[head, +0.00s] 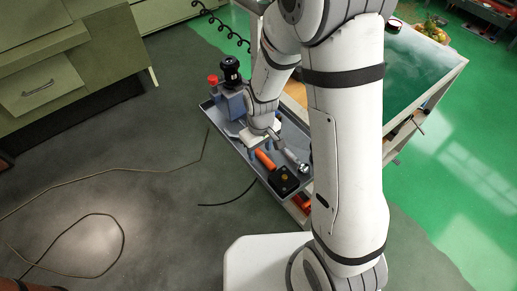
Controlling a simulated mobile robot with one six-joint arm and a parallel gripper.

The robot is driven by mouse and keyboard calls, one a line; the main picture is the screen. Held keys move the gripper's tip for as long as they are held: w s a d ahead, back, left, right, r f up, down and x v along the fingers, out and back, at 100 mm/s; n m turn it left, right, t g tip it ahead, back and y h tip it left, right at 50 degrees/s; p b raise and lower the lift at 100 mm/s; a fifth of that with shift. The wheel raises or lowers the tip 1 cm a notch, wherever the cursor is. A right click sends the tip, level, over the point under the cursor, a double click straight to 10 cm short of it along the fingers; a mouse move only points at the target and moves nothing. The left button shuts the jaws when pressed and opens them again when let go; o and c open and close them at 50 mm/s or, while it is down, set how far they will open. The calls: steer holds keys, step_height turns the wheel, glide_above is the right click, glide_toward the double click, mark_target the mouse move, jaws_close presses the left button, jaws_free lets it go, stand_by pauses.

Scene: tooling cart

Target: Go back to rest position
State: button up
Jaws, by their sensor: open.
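My arm rises through the right middle of the head view and bends down toward the grey tray (231,142) of the tooling cart. My gripper (265,142) hangs over the middle of the tray, its jaws open, with nothing seen between them. An orange-handled tool (265,160) lies just below the fingers. Whether the fingers touch it I cannot tell. A black block with a yellow spot (283,179) and a silver metal tool (292,158) lie at the near end of the tray. My arm hides part of the tray and cart.
A dark knob-like part (230,70) and a red cap (212,79) stand by the tray's far end. A teal-topped table (411,70) is behind my arm. Green cabinets (60,75) stand at left. A cable (125,171) lies on otherwise open grey floor.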

step_height(320, 180, up, 8)
steer(key=shift+d+f, duration=0.1)
steer(key=s+d+r+m+t, duration=0.3)
steer(key=s+d+r+m, duration=0.3)
steer(key=s+d+r, duration=0.5)
step_height(320, 180, up, 4)
steer(key=shift+s+d+r+m, duration=0.1)
steer(key=shift+s+d+m, duration=0.25)
steer(key=shift+s, duration=0.35)
steer(key=shift+c, duration=1.2)
